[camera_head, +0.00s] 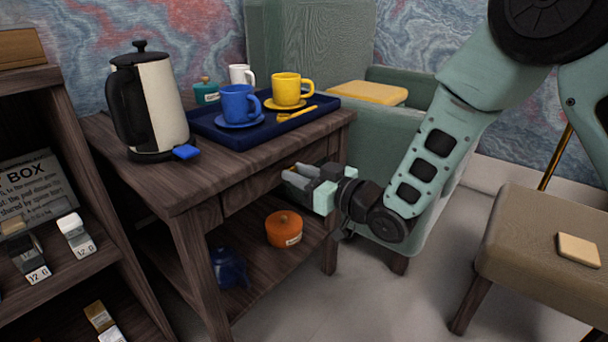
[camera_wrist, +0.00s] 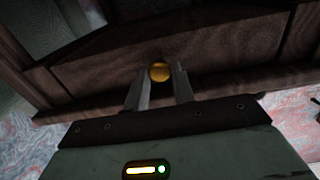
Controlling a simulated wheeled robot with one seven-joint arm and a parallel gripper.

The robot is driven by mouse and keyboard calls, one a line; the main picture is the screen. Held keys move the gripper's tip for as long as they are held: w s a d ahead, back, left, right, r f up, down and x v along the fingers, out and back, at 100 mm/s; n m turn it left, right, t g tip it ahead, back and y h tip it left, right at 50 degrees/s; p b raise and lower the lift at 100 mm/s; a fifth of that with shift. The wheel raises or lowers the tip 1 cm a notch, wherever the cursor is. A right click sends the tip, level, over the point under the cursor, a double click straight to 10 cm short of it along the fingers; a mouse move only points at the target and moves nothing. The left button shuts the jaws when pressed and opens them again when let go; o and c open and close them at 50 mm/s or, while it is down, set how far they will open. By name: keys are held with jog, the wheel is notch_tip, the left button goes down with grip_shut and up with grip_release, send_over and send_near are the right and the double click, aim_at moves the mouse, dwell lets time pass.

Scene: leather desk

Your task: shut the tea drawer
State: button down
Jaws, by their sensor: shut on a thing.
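The tea drawer (camera_head: 248,193) is a dark wooden front under the top of the side table (camera_head: 179,190). How far it stands out from the table cannot be told clearly. In the wrist view the drawer front (camera_wrist: 105,72) fills the middle, with a round brass knob (camera_wrist: 160,72) on it. My gripper (camera_head: 293,176) is at the drawer front, its two fingers shut on the knob, one on each side. In the head view my fingers largely hide the knob. The inside of the drawer is not visible.
On the table top stand a kettle (camera_head: 176,108) and a blue tray (camera_head: 215,135) with blue and yellow cups. An orange pot (camera_head: 284,228) and a blue teapot (camera_head: 229,267) sit on the lower shelf. A stool (camera_head: 530,232) stands at right; the floor between is clear.

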jog(key=c, duration=1.2)
grip_release()
jog(key=shift+w+a, duration=0.1)
jog(key=shift+a, duration=0.1)
jog(key=shift+d, duration=0.1)
jog(key=p+v, duration=0.4)
jog(key=v, duration=1.3)
jog(key=shift+p, duration=0.4)
